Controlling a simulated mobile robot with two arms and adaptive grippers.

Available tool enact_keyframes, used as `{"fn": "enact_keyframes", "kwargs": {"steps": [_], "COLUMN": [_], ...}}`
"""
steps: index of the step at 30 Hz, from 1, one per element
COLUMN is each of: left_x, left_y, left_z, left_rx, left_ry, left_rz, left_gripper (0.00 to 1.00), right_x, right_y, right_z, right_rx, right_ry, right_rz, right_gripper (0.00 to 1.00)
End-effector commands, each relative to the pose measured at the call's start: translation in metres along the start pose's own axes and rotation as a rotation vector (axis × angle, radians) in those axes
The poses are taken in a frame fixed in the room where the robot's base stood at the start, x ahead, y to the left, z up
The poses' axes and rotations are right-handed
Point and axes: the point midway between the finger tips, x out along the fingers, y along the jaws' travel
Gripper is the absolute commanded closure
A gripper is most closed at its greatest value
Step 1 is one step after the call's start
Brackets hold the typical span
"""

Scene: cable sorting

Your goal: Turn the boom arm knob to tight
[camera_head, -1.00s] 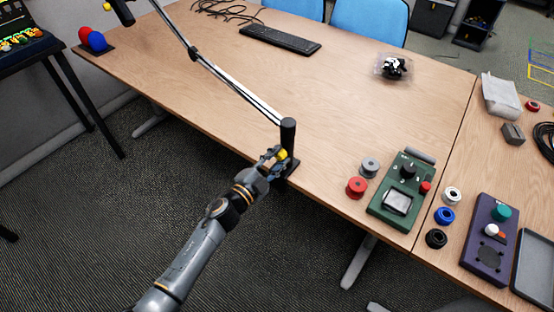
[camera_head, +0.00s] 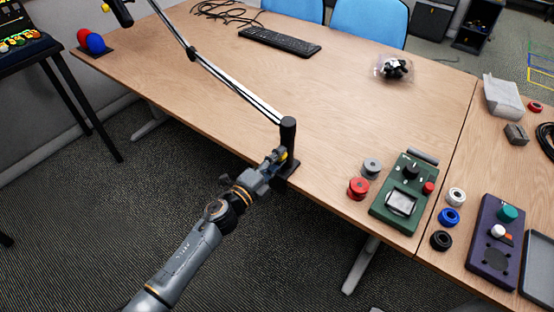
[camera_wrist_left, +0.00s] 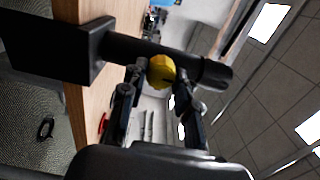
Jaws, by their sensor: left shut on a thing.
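The boom arm (camera_head: 230,83) rises from a black post (camera_head: 288,133) clamped at the table's front edge. Its yellow knob (camera_wrist_left: 161,71) sits on the side of the post, between the fingertips of my left gripper (camera_wrist_left: 156,82) in the left wrist view. In the head view my left gripper (camera_head: 275,161) reaches the post from the front left and covers most of the knob. The left gripper is shut on the knob. The knob's markings cannot be read. My right gripper is not in view.
A green device (camera_head: 404,193) and red (camera_head: 358,189) and grey (camera_head: 372,167) spools lie right of the post. A purple device (camera_head: 492,240) is farther right. A keyboard (camera_head: 279,40) and a clear bag of dark items (camera_head: 393,68) lie toward the back. The table's middle is clear.

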Motion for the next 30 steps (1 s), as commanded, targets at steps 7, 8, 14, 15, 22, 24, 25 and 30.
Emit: {"fn": "enact_keyframes", "kwargs": {"steps": [7,8,14,15,22,24,25,30], "left_x": [0.000,0.000,0.000,0.000,0.000,0.000,0.000,-0.011], "left_y": [0.001,0.001,0.001,0.001,0.001,0.001,0.001,0.001], "left_z": [-0.001,-0.001,-0.001,-0.001,0.000,0.000,0.000,0.000], "left_rx": [0.013,0.013,0.013,0.013,0.011,0.011,0.011,0.011], "left_ry": [0.001,0.001,0.001,0.001,0.001,0.001,0.001,0.000], "left_rz": [0.002,0.002,0.002,0.002,0.001,0.001,0.001,0.002], "left_gripper": [1.00,1.00,0.67,0.59,0.46,0.46,0.46,0.46], "right_x": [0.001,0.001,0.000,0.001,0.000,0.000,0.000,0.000], "right_y": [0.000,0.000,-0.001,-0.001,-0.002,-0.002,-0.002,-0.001], "right_z": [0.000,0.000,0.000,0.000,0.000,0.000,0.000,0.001], "right_rx": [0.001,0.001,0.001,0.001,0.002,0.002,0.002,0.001], "right_ry": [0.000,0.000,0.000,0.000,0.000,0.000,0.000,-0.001], "right_rz": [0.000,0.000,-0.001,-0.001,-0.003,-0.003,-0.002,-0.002], "right_gripper": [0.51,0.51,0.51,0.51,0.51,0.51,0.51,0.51]}}
